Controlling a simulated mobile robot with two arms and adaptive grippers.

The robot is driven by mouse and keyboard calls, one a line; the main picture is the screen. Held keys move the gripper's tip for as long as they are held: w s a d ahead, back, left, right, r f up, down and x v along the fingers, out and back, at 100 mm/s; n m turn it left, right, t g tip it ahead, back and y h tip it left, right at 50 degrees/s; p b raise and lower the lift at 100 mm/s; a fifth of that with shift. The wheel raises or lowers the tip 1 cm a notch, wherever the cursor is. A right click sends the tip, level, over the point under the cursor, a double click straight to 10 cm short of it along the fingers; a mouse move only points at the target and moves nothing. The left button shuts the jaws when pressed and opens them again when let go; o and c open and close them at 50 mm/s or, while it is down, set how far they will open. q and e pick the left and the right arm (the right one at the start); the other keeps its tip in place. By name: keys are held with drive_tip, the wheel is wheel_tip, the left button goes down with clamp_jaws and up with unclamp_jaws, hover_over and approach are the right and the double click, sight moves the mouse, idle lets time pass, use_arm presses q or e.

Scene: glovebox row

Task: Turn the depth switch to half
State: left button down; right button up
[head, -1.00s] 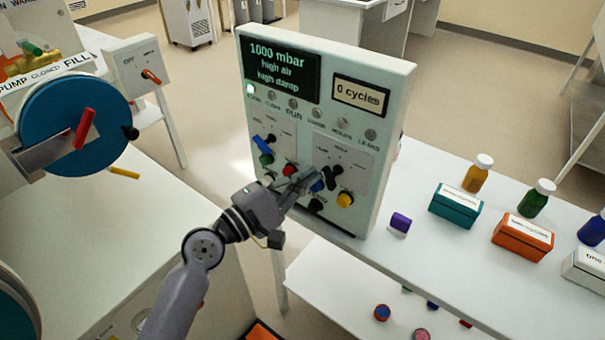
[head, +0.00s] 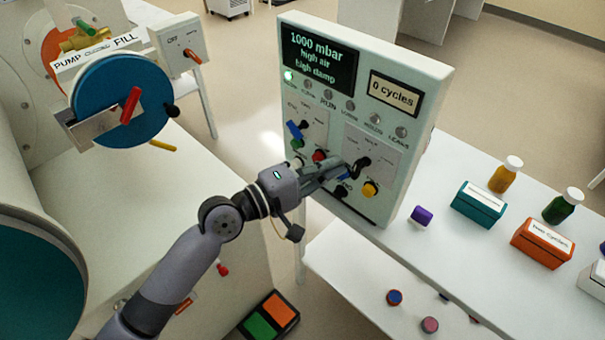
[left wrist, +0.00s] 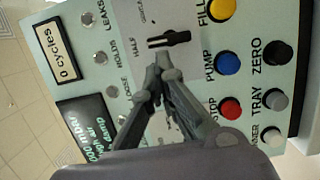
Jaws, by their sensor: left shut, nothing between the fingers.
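The control panel (head: 345,120) stands upright on a white table. The black switch (head: 364,162) sits on its right-hand switch plate and also shows in the left wrist view (left wrist: 172,39) as a short bar. There, the bar's left end lies close to the word HALF; which way its pointer faces is hard to tell. My left gripper (head: 346,166) is shut and empty, its fingertips close beside the switch. In the left wrist view the fingertips (left wrist: 163,62) are just below the bar; contact cannot be told. My right gripper is not in view.
Yellow (head: 370,188), blue, red and other buttons sit close below the switch. A second switch with a blue lever (head: 294,130) is to the left. Small boxes (head: 478,204) and bottles (head: 506,174) stand to the right. A large blue disc (head: 105,100) is at left.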

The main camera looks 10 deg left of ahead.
use_arm(q)
drive_tip(key=v, duration=1)
